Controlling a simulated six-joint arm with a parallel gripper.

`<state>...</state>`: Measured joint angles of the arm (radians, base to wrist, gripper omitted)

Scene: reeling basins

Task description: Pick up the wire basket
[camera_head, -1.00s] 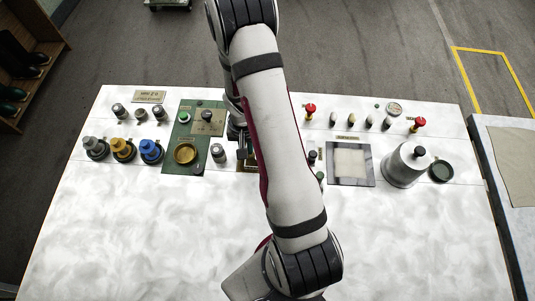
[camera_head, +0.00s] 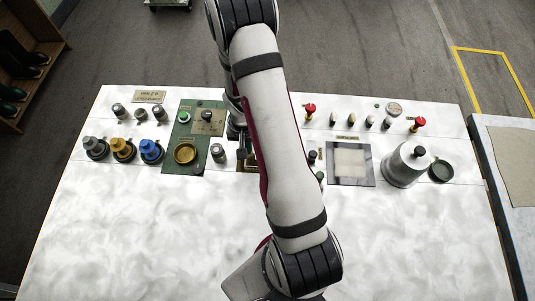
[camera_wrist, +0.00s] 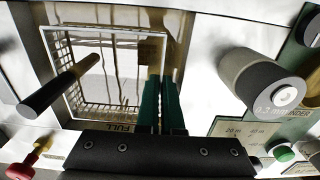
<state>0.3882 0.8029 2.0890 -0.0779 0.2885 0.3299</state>
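The wire basket (camera_wrist: 90,38) is a white wire frame with open mesh sides, seen from above in the wrist view in a dark-edged opening. A "FULL" label shows at its near edge. My gripper (camera_wrist: 162,78) shows as two green fingers close together, with a narrow gap, at the basket's right side. The fingers overlap the right rim in the picture; I cannot tell whether they touch or grip it. A tan block (camera_wrist: 150,52) shows just beyond the fingertips. In the head view my arm hides most of the basket and gripper.
A dark-tipped cylinder (camera_wrist: 58,88) reaches across the basket's left side. A large knob (camera_wrist: 262,82) stands close on the right and a red knob (camera_wrist: 24,166) at lower left. In the head view, the white front tabletop (camera_head: 140,230) is clear; a metal canister (camera_head: 402,168) stands right.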

